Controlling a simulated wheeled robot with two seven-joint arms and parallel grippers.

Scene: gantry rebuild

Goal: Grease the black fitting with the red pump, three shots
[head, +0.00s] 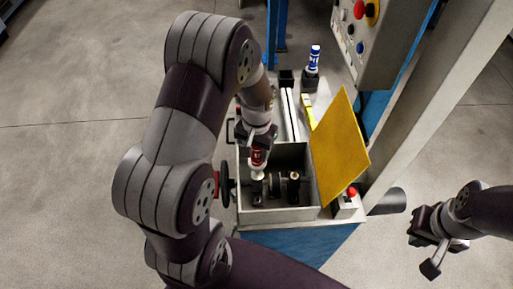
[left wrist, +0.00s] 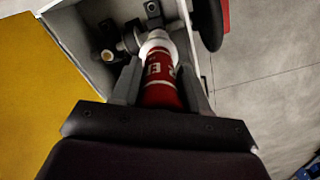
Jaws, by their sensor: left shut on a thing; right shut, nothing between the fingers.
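My left gripper (head: 259,143) is shut on the red pump (head: 258,158), a red cylinder with white lettering and a white collar. In the left wrist view the red pump (left wrist: 162,88) lies between the fingers of my left gripper (left wrist: 160,90). Its white end points down into the open grey box. A dark fitting (head: 257,190) stands right below that end; whether they touch I cannot tell. It also shows past the collar in the left wrist view (left wrist: 153,12). A second, brass-topped fitting (head: 293,188) stands to its right. My right gripper (head: 436,243) is shut and empty, far right.
The grey box (head: 280,215) has a raised yellow lid (head: 340,145) on its right and a dark handwheel (head: 224,185) on its left. A blue-white bottle (head: 313,58) stands behind. A red button box (head: 348,202) and a control panel (head: 370,35) are at right.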

